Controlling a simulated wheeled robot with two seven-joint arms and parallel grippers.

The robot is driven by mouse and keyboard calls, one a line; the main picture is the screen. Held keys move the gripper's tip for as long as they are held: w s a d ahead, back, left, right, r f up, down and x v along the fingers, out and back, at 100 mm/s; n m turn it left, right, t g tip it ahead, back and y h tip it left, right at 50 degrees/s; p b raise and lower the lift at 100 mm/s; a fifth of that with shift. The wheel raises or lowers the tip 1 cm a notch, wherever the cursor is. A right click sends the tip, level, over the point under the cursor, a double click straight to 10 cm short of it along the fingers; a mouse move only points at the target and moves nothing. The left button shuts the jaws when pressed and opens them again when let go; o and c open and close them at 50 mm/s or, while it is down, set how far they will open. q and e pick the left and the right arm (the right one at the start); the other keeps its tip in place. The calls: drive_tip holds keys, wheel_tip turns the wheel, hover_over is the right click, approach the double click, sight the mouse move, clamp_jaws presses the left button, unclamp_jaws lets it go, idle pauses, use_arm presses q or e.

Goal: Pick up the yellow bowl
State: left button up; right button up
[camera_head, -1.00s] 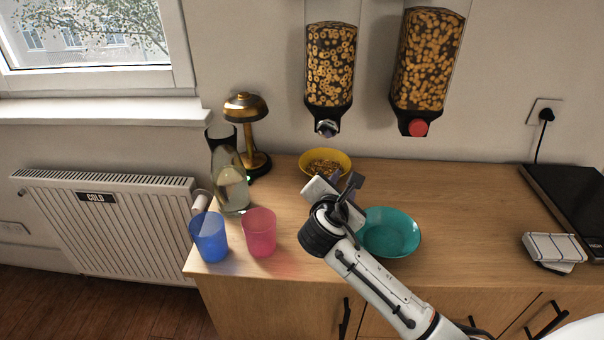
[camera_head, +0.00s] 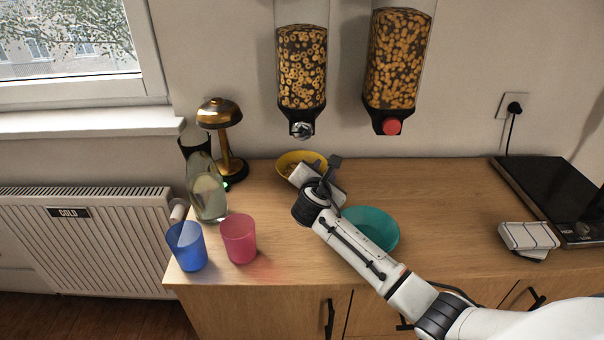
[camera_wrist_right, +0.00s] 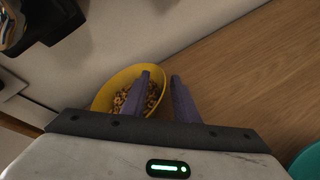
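The yellow bowl (camera_head: 286,159) stands at the back of the wooden counter, partly hidden by my right gripper. In the right wrist view the bowl (camera_wrist_right: 103,96) holds brown cereal pieces. My right gripper (camera_head: 326,168) is at the bowl's right side. In the right wrist view its two fingers (camera_wrist_right: 159,78) are apart: one overlaps the bowl's inside, the other is outside its right edge. The right part of the rim shows between them. I cannot tell whether either finger touches the bowl. My left gripper is not in view.
A teal bowl (camera_head: 372,223) stands in front of the yellow one, partly behind my right arm. Pink (camera_head: 239,240) and blue (camera_head: 187,247) cups, a glass carafe (camera_head: 208,192) and a brass lamp (camera_head: 220,112) are left. Cereal dispensers (camera_head: 301,75) hang above. The counter's right-middle is clear.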

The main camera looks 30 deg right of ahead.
clamp_jaws()
idle(1.4)
